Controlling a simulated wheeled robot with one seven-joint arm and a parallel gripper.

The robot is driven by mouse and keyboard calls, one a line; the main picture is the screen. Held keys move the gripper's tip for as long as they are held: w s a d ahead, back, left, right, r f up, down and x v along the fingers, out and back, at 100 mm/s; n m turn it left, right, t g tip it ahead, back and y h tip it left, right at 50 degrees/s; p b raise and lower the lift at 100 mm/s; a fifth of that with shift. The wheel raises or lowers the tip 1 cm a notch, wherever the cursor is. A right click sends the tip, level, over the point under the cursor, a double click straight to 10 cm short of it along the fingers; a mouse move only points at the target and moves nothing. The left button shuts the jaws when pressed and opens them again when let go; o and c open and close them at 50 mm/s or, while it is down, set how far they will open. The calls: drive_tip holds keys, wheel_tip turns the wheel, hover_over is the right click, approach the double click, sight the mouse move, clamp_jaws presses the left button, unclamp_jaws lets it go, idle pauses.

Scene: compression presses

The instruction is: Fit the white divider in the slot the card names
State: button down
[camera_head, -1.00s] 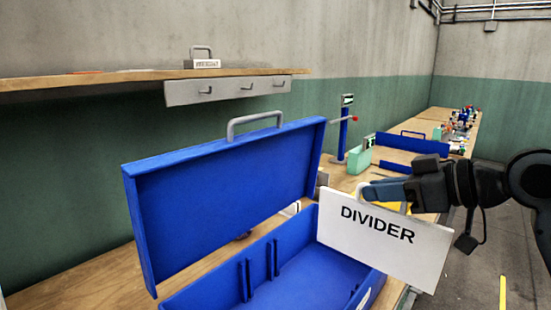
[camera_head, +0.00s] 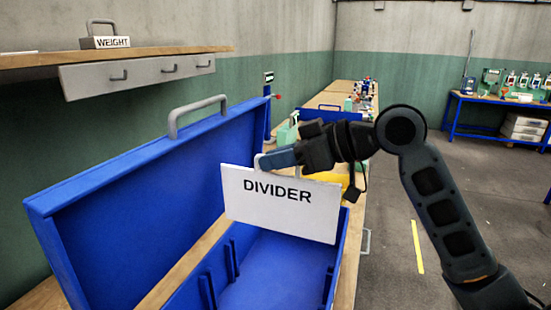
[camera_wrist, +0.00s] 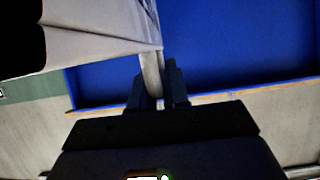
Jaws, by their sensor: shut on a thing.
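The white divider (camera_head: 285,208), a flat panel marked DIVIDER, hangs upright and slightly tilted from my gripper (camera_head: 268,160). My gripper is shut on the divider's handle at its top edge; the wrist view also shows the jaws (camera_wrist: 157,88) around the pale handle, with the white panel (camera_wrist: 100,30) beside them. The divider is above the blue box (camera_head: 345,245), whose lid (camera_head: 140,185) stands open at the left. Slotted ribs (camera_head: 208,290) show on the box's inner left wall. The divider hides part of the box's far end. I cannot make out a card naming a slot.
A shelf (camera_head: 130,55) on the wall holds a block marked WEIGHT (camera_head: 112,42). A wooden bench (camera_head: 345,95) runs into the distance with small items on it. A blue-framed table (camera_head: 500,100) stands at the far right. The floor (camera_head: 390,215) at the right is open.

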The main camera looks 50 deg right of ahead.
drive_tip(key=b, duration=0.6)
hover_over(275, 229)
wheel_tip(275, 229, down, 6)
drive_tip(key=shift+s+d+r, duration=0.15)
drive_tip(key=shift+d, duration=0.1)
drive_tip(key=shift+b, duration=0.35)
idle(1.6)
drive_tip(key=shift+f+b, duration=4.65)
drive_tip(key=shift+f, duration=0.5)
